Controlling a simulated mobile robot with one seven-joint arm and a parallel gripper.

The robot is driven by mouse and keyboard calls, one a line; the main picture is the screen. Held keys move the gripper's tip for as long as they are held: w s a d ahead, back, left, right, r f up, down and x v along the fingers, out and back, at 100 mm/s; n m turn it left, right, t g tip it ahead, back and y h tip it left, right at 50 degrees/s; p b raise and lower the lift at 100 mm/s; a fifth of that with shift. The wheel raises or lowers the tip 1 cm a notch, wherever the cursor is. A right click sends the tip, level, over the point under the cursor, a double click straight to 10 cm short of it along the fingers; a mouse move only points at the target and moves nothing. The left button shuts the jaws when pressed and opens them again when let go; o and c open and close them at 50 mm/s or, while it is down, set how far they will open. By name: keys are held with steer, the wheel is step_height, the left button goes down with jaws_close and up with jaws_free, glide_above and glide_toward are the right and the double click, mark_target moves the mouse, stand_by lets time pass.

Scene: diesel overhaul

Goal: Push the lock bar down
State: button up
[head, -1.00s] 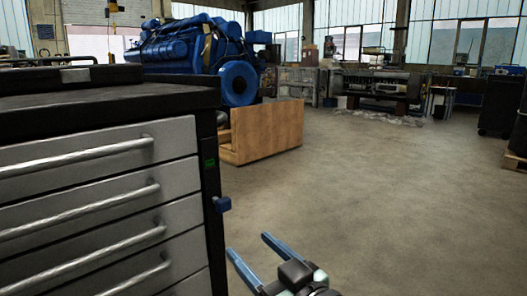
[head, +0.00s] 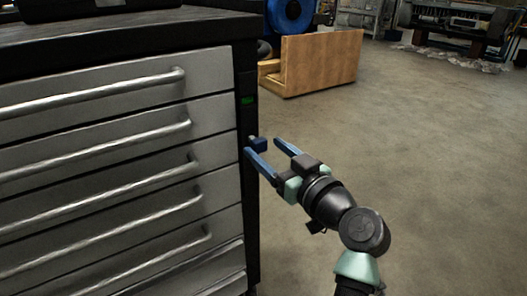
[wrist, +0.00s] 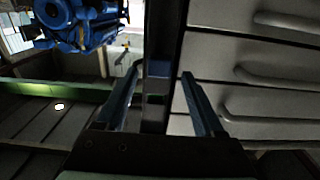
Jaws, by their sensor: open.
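The lock bar (head: 248,122) is a black upright strip on the right front edge of the grey drawer cabinet. I cannot tell whether either finger touches the tab.
The cabinet's drawers (head: 120,120) have long bar handles (head: 100,170) to the left of the gripper. A wooden crate (head: 325,62) stands behind the cabinet. The concrete floor to the right is open.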

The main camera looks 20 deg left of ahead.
steer(key=shift+x, duration=1.15)
jaws_close()
stand_by(0.6)
